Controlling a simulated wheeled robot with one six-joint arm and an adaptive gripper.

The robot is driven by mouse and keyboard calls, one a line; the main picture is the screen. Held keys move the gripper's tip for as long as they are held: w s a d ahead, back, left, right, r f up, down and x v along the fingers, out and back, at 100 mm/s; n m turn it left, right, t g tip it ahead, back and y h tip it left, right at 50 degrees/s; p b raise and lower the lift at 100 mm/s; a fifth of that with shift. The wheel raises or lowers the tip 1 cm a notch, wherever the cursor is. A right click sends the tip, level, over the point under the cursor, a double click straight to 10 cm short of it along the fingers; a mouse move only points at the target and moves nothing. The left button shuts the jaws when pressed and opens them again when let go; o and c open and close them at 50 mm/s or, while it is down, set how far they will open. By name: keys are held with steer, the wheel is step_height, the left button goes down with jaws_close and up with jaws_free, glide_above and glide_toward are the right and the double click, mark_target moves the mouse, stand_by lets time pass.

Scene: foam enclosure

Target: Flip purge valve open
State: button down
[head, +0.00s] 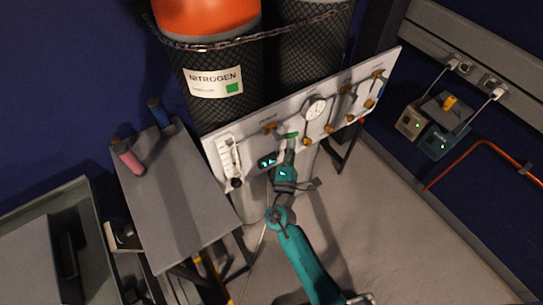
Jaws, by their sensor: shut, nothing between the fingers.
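A white valve panel (218,148) stands in front of two netted gas cylinders, tilted in the picture. It carries several brass valves, among them one at the left (269,128) and one at the far right (377,74). The labels are too small to read, so I cannot tell which one is the purge valve. My gripper (291,141) is shut and empty at the middle of the panel, left of the round gauge (315,108). A small green part (291,134) shows at its tip; I cannot tell whether they touch. My gripper and arm hide part of the panel's lower edge.
A flowmeter (229,158) and a lit display (267,161) are on the panel's left. A grey table (180,210) with pink and blue cylindrical objects stands to the left. Two boxes (411,122) (442,138) with cables are at the right. Floor at right is clear.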

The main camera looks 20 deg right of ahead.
steer(key=shift+w+d+r, duration=0.3)
steer(key=shift+d+r, duration=0.55)
steer(key=shift+r, duration=0.1)
stand_by(0.5)
steer(key=s+d+f, duration=0.3)
steer(key=s+f, duration=1)
steer(key=f, duration=0.5)
steer(key=shift+s+d, duration=0.2)
steer(key=shift+s, duration=0.2)
